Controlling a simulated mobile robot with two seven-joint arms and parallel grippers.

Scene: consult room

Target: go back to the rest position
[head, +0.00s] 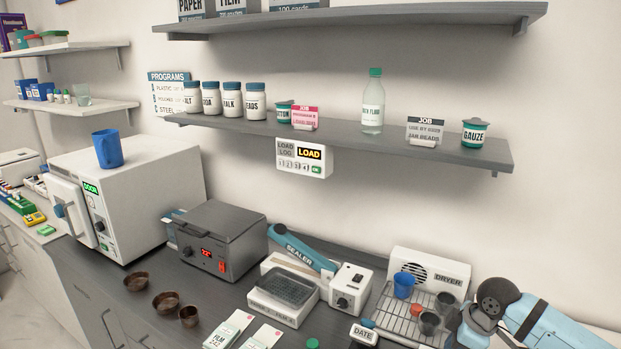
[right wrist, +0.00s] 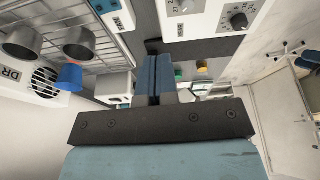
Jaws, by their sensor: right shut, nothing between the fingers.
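My right gripper (right wrist: 158,75) shows in the right wrist view with its two blue-grey fingers together and nothing between them. In the head view my right arm comes in at the lower right, in front of the dryer rack's right end; its fingertips are not clear there. My left gripper is in neither view.
The dryer (head: 430,268) has a wire rack (head: 392,316) with a blue cup (head: 404,285) and grey cups close to my right arm. The sealer (head: 350,288), grey steriliser box (head: 222,240) and brown bowls (head: 165,302) stand on the counter. A shelf (head: 350,142) runs above.

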